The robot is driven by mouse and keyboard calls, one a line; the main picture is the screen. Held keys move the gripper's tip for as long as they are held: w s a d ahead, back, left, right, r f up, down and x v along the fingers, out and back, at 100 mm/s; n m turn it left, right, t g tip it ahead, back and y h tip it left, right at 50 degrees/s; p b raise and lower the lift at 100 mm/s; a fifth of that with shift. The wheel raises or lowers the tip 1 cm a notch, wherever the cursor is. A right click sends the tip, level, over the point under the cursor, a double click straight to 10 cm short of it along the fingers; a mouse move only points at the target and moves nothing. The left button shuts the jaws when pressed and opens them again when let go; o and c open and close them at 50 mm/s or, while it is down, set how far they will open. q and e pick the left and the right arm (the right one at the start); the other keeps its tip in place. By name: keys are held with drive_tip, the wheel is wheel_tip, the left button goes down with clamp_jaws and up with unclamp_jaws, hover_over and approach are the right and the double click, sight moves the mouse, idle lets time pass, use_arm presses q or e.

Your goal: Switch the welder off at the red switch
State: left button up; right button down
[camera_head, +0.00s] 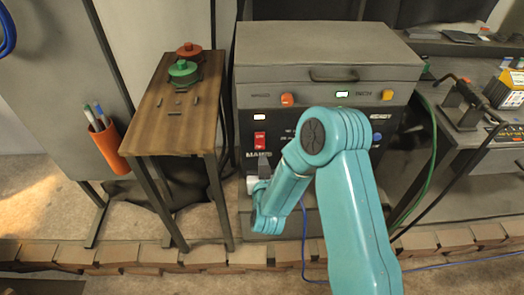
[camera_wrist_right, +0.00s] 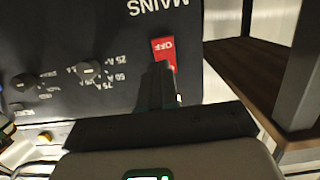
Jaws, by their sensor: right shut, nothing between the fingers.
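The welder (camera_head: 325,75) is a grey box with a dark front panel. Its red switch (camera_head: 260,140) sits at the left of that panel above the MAINS lettering. In the right wrist view the red switch (camera_wrist_right: 163,48) shows upside down, with OFF readable on it. My right gripper (camera_head: 263,168) is just below the switch in the head view. In the right wrist view its shut fingers (camera_wrist_right: 160,72) overlap the switch's near part and hide it. Nothing is between them. I cannot tell whether they touch the switch. My left gripper is not in view.
A small wooden table (camera_head: 160,130) with green (camera_head: 183,70) and red (camera_head: 189,50) knobs stands left of the welder. An orange cup (camera_head: 108,145) with pens hangs beside it. A bench (camera_head: 480,90) with tools stands at the right. Black knobs (camera_wrist_right: 88,72) are on the panel near the switch.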

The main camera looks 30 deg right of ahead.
sight(262, 145)
drive_tip(key=x, duration=0.5)
drive_tip(key=shift+w+d, duration=0.15)
drive_tip(key=shift+w, duration=0.15)
drive_tip(key=shift+f, duration=0.2)
drive_tip(key=b, duration=0.2)
drive_tip(key=f+t+b, duration=0.1)
drive_tip(key=shift+w+d+b, duration=0.15)
drive_tip(key=shift+w+b, duration=0.05)
drive_tip(key=shift+b, duration=0.15)
drive_tip(key=shift+r+h+b, duration=0.25)
drive_tip(key=shift+h+b, duration=0.05)
drive_tip(key=shift+b, duration=0.15)
drive_tip(key=shift+r+p, duration=0.4)
drive_tip(key=shift+p, duration=0.05)
